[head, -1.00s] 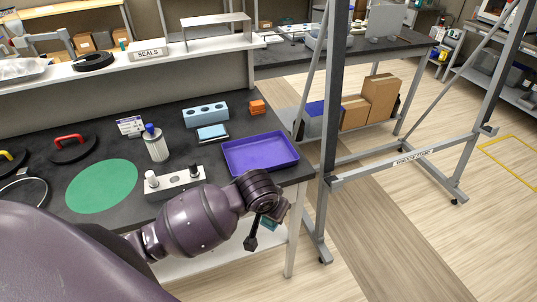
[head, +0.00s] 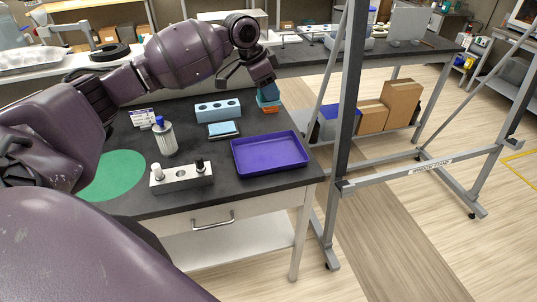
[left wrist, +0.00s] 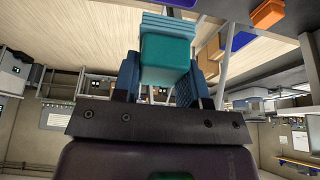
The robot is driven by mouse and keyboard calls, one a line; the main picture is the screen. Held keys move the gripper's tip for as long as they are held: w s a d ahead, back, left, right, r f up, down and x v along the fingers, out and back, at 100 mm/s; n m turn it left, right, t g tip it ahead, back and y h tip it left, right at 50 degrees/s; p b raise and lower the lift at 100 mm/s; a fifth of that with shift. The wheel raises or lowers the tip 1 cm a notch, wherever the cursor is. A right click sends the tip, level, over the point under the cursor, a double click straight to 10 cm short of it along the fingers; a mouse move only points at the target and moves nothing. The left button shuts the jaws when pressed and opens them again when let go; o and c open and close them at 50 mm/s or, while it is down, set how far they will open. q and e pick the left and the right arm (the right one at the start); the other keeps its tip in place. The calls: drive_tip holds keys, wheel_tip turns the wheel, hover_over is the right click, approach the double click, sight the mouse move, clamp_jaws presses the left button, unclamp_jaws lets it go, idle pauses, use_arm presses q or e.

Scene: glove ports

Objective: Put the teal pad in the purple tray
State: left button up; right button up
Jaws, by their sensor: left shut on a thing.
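The teal pad (left wrist: 165,58) is between the blue fingers of my left gripper (left wrist: 160,82) in the left wrist view. In the head view my left gripper (head: 267,92) is shut on the teal pad (head: 268,101), at the back right of the dark bench, close to a small orange stack (head: 271,109). Whether the pad touches the stack I cannot tell. The purple tray (head: 270,169) lies near the bench's front right corner, nearer to me than the gripper, and looks empty. My right gripper is not in view.
A light blue block with holes (head: 218,110), a light blue pad (head: 223,129), a blue-capped bottle (head: 164,137) and a grey holder (head: 181,177) stand left of the tray. A metal window stand (head: 348,120) rises right of the bench.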

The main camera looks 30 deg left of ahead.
use_arm(q)
wheel_tip(320, 180, down, 15)
drive_tip(key=shift+r, duration=0.2)
drive_tip(key=shift+f, duration=2.6)
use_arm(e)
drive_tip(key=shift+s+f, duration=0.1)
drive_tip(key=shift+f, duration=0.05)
use_arm(q)
drive_tip(key=shift+f, duration=0.1)
drive_tip(key=o, duration=0.9)
drive_tip(key=shift+o, duration=0.3)
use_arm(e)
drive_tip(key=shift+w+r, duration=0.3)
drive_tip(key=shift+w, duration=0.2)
